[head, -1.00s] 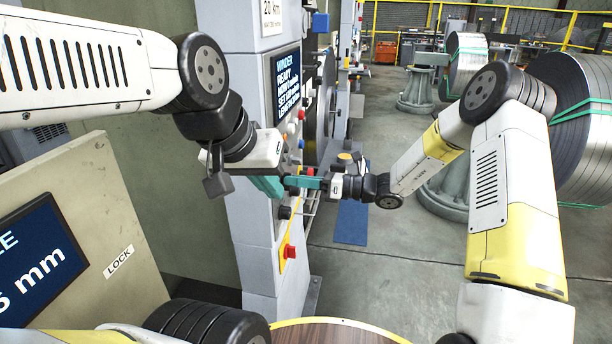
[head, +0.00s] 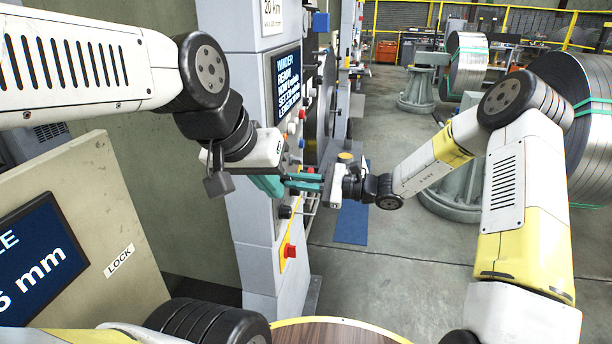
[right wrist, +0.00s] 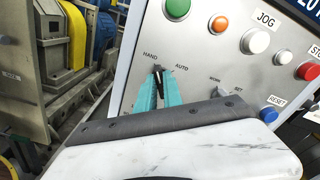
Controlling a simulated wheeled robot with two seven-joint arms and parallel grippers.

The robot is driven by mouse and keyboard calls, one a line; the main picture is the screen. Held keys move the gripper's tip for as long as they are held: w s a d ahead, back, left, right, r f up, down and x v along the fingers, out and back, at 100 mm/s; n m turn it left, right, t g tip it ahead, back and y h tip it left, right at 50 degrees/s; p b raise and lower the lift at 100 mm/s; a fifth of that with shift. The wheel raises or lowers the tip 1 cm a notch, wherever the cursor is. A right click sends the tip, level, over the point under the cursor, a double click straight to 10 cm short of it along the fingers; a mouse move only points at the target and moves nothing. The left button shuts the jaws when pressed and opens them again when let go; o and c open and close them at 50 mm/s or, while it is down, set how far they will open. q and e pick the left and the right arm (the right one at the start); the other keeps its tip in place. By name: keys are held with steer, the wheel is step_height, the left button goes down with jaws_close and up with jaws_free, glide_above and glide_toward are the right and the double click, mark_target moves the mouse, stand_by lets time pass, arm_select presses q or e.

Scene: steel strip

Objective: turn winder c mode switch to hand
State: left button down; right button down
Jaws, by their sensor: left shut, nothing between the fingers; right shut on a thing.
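The winder panel's mode switch (right wrist: 157,71) is a small dark knob below the HAND and AUTO labels in the right wrist view. Its upper end appears nearer HAND, but the fingers partly cover it. My right gripper (right wrist: 160,88) is shut on it with both teal fingers. In the head view, my right gripper (head: 304,181) reaches the winder column (head: 256,232) from the right. My left gripper (head: 268,186) is shut and empty in front of the column, close to the right gripper's fingertips. The switch itself is hidden in the head view.
Near the switch are a green button (right wrist: 177,8), an orange button (right wrist: 219,23), a white JOG button (right wrist: 255,41) and another selector (right wrist: 220,92). A red button (head: 290,251) sits lower on the column. A LOCK cabinet (head: 126,226) stands at left.

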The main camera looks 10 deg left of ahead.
steer(key=shift+f+n, duration=0.1)
steer(key=shift+n, duration=1)
steer(key=c, duration=1.5)
jaws_free()
steer(key=d, duration=0.8)
steer(key=shift+s, duration=0.15)
steer(key=shift+a, duration=0.1)
